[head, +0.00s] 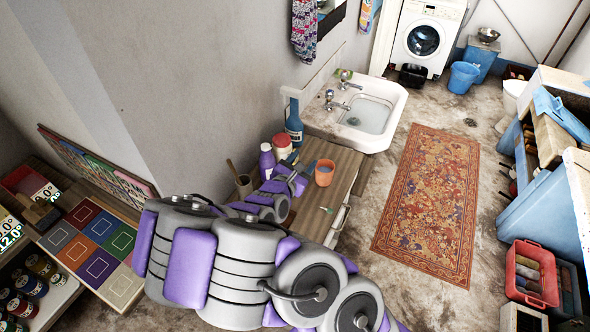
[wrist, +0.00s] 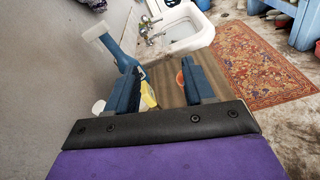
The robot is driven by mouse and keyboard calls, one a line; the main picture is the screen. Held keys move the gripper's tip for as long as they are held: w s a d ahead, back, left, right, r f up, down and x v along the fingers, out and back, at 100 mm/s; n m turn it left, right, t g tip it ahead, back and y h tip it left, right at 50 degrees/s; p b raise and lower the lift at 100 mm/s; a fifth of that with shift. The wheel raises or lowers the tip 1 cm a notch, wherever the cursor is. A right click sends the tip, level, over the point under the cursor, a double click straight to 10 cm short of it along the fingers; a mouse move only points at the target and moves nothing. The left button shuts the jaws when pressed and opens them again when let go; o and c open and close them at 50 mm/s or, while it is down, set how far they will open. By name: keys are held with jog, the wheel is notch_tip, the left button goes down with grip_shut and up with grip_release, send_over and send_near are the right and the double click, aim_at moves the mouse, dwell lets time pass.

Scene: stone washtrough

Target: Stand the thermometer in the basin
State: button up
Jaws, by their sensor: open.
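The white basin (head: 388,90) stands against the wall with two taps, and it holds pale water or a pale bottom. It also shows at the top of the wrist view (wrist: 206,28). I cannot clearly make out the thermometer. A small green-and-white item (head: 327,210) lies on the wooden counter, too small to name surely. My gripper (head: 286,178) is over the counter, short of the basin. In the wrist view its two dark blue fingers (wrist: 160,72) are apart, with nothing seen held between them.
The patterned rug (head: 428,200) is clear.

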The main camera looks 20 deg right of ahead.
jog(key=w+a+f+n+y, duration=0.1)
jog(key=a+f+n+y, duration=0.2)
jog(key=a+f+n, duration=0.4)
jog(key=w+d+f+b, duration=0.1)
jog(key=w+d+f, duration=0.1)
jog(key=w+d, duration=0.1)
jog(key=w+d+f+m+b, duration=0.1)
jog(key=w+d+f, duration=0.1)
jog(key=w+d, duration=0.2)
jog(key=w+d+f+m+b, duration=0.1)
jog(key=w+d+f, duration=0.1)
jog(key=w+d, duration=0.2)
jog(key=shift+w+d+f+t+b, duration=0.1)
jog(key=shift+w+f+t+b, duration=0.1)
jog(key=shift+w, duration=0.2)
jog(key=shift+w+f+t+b, duration=0.15)
jog(key=shift+w+t+b, duration=0.05)
jog(key=shift+w, duration=0.5)
jog(key=shift+d, duration=0.25)
jog(key=c, duration=0.5)
jog(key=shift+a, duration=0.2)
grip_shut()
